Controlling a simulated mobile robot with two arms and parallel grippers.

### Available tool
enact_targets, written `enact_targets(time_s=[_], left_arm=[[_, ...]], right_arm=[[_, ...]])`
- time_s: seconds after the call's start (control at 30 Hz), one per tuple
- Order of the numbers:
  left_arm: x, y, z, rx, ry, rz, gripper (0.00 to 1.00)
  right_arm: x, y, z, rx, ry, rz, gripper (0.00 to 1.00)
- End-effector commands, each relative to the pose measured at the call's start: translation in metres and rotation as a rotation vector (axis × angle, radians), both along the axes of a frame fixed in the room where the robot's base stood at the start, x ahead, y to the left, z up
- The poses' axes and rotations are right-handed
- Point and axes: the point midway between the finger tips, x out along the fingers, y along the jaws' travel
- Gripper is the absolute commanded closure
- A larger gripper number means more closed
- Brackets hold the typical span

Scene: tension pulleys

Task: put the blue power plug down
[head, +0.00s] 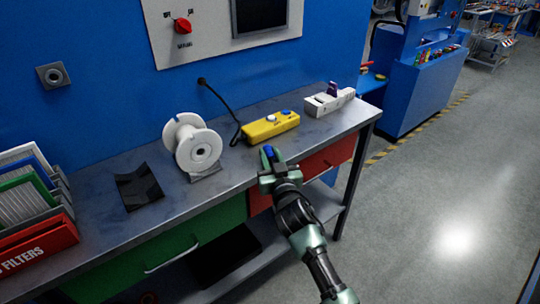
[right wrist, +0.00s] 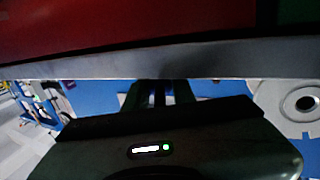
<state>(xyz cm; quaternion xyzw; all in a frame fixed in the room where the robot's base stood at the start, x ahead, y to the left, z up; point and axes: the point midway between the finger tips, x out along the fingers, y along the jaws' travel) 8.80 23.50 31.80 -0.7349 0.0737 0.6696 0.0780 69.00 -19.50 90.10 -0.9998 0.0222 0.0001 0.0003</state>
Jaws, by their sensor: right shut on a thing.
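My right gripper (head: 269,164) is shut on the blue power plug (head: 268,151), which shows as a small blue piece between the fingertips. Gripper and plug appear at the front edge of the grey workbench (head: 235,165), in front of the yellow control box. I cannot tell whether the plug touches the bench. In the right wrist view the dark fingers of my gripper (right wrist: 160,94) show close together below a grey edge strip. The plug cannot be made out there. My left gripper is not in view.
On the bench stand a yellow control box (head: 270,127) with a black cable, a white spool (head: 195,147), a black tray (head: 138,187), a white device (head: 328,101) and a red filter rack (head: 40,245). The bench top between spool and gripper is clear. Drawers sit below.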

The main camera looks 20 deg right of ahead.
Motion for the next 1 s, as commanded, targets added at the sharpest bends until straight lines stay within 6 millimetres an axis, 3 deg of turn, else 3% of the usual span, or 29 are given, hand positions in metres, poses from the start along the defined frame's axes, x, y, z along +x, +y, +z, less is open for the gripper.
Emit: enact_targets(time_s=[0.17,0.2,0.23,0.27,0.57,0.73,0.8,1.0], left_arm=[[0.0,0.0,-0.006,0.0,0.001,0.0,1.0],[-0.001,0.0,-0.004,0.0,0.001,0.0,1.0],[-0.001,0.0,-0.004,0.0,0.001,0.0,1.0],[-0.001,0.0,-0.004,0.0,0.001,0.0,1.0],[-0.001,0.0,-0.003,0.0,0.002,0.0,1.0],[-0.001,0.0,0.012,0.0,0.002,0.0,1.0],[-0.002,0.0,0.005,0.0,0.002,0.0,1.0],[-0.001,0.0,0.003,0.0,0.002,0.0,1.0]], right_arm=[[0.0,0.0,-0.007,0.0,0.0,0.0,1.0],[0.0,0.0,-0.005,-0.001,0.0,0.0,0.64],[0.0,0.0,-0.005,-0.001,0.0,0.0,0.55],[0.0,0.0,-0.005,-0.001,0.0,0.0,0.53],[0.0,0.0,-0.004,-0.001,0.0,0.0,0.53],[0.0,0.0,0.014,-0.002,-0.002,0.001,0.53],[-0.016,0.001,0.005,0.001,0.002,0.001,0.53],[-0.062,0.003,0.005,0.001,0.002,0.001,0.53]])
